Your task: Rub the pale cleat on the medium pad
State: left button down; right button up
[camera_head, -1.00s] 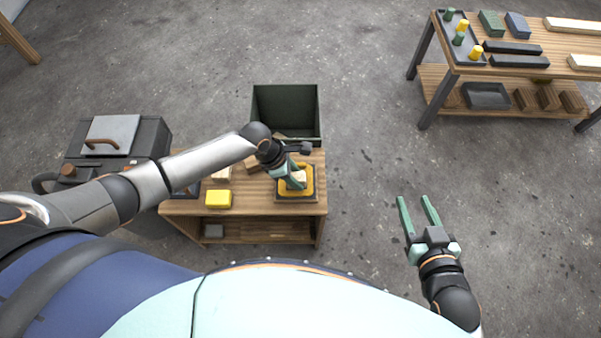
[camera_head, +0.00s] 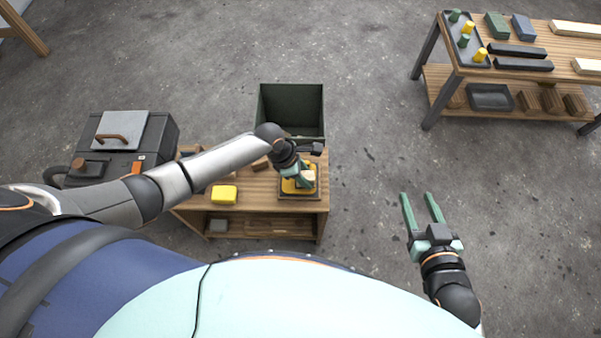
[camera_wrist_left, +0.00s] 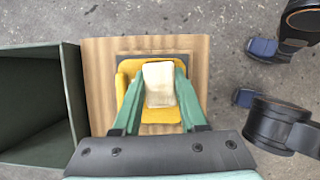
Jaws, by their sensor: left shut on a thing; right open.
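The pale cleat (camera_wrist_left: 159,84) is a cream block held between the green fingers of my left gripper (camera_wrist_left: 157,92) in the left wrist view. In the head view the cleat (camera_head: 308,176) shows partly beside my left gripper (camera_head: 301,177). Under it is a yellow pad (camera_wrist_left: 126,72) in a dark-edged tray, on the small wooden bench (camera_head: 255,190). The cleat is over the pad; I cannot tell whether they touch. My right gripper (camera_head: 422,212) is open and empty, above bare floor.
A yellow block (camera_head: 224,194) sits on the bench, left of the pad. A dark green open bin (camera_head: 291,110) stands behind it. A dark machine (camera_head: 122,145) is at left. A second table (camera_head: 515,70) with pegs and blocks stands at the far right.

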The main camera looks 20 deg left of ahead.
aim_at(292, 182)
pick_arm(q)
jog(key=shift+s+a+r+p, duration=0.1)
jog(key=shift+s+a+p, duration=0.1)
jog(key=shift+a+p, duration=0.25)
jog(key=shift+s+a+r+p, duration=0.15)
jog(key=shift+a+p, duration=0.15)
jog(key=shift+a, duration=0.15)
jog(key=shift+s+a+f+p, duration=0.15)
jog(key=shift+a+p, duration=0.3)
jog(key=shift+a, duration=0.35)
jog(key=shift+w+d+f, duration=0.1)
jog(key=shift+w+d, duration=0.15)
jog(key=shift+d, duration=0.6)
jog(key=shift+w+d, duration=0.25)
jog(key=shift+d, duration=0.6)
jog(key=shift+s+a+p, duration=0.3)
jog(key=shift+a+p, duration=0.45)
jog(key=shift+a, duration=0.1)
jog(key=shift+s+a+p, duration=0.25)
jog(key=shift+a+p, duration=0.1)
jog(key=shift+a, duration=0.5)
jog(key=shift+w+d+f, duration=0.1)
jog(key=shift+w+d, duration=0.15)
jog(key=shift+d, duration=0.65)
jog(key=shift+w+d+f, duration=0.1)
jog(key=shift+w+d, duration=0.1)
jog(key=shift+d, duration=0.65)
